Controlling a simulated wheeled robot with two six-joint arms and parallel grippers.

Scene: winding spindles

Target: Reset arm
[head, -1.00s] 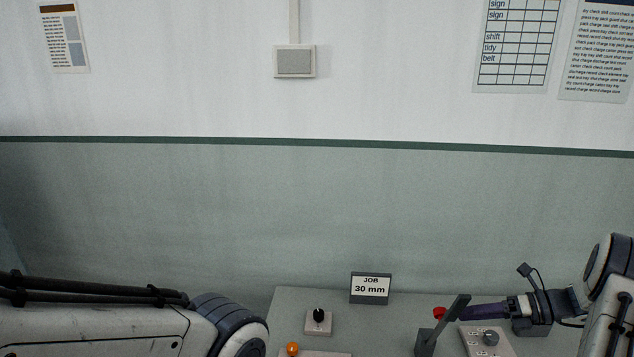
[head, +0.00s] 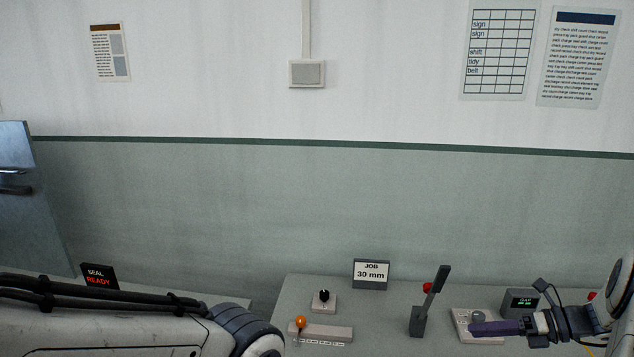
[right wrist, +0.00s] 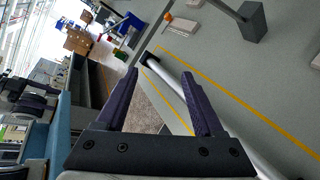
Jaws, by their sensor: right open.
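My right gripper (head: 482,329) comes in from the right in the head view, its purple fingers in front of a pale plate with a grey knob (head: 478,317). In the right wrist view the two fingers (right wrist: 160,82) are spread apart with nothing held between them. A dark grey lever (head: 432,300) on a block stands left of the gripper, tilted to the right, with a gap between them. The lever also shows at the top of the right wrist view (right wrist: 243,14). My left arm crosses the lower left; its gripper is out of view.
A JOB 30 mm sign (head: 371,274) stands at the bench's back. A black knob (head: 323,295) and an orange knob (head: 300,322) sit left of the lever. A green-lit display (head: 520,302) is behind the right gripper. A pale rod (right wrist: 185,85) runs below it.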

